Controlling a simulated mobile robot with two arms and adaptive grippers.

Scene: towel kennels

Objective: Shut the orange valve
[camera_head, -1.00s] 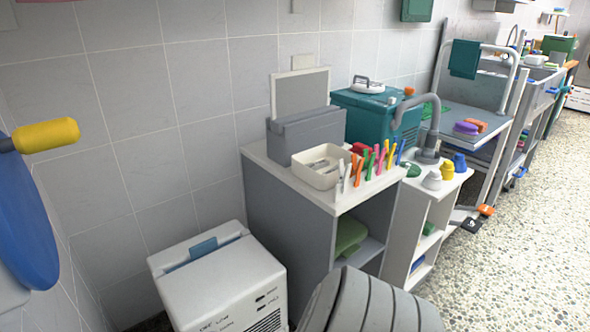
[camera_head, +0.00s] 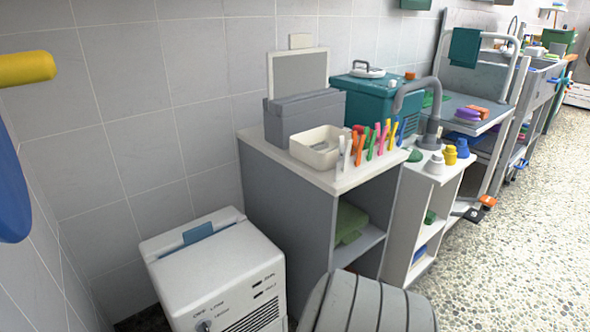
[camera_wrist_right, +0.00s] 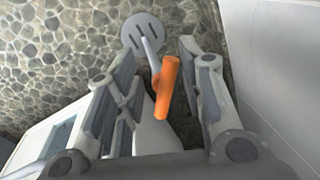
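In the right wrist view, an orange cylindrical handle (camera_wrist_right: 168,88) stands between my fingers, tilted. A pale rod joins it to a round grey slotted disc (camera_wrist_right: 144,33) beyond the fingertips. I cannot tell for sure that this is the orange valve. My right gripper (camera_wrist_right: 160,62) is open, one finger on each side of the handle, with gaps visible. In the head view, a small orange knob (camera_head: 409,75) shows behind the grey tap (camera_head: 418,88). My left gripper is not in view.
A white-topped cabinet (camera_head: 345,184) holds a cream tray (camera_head: 321,160) and several coloured pegs. A white boxy unit (camera_head: 215,262) stands at front left. A blue object with a yellow grip (camera_head: 24,68) is at the left edge. Speckled floor (camera_head: 520,260) is free on the right.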

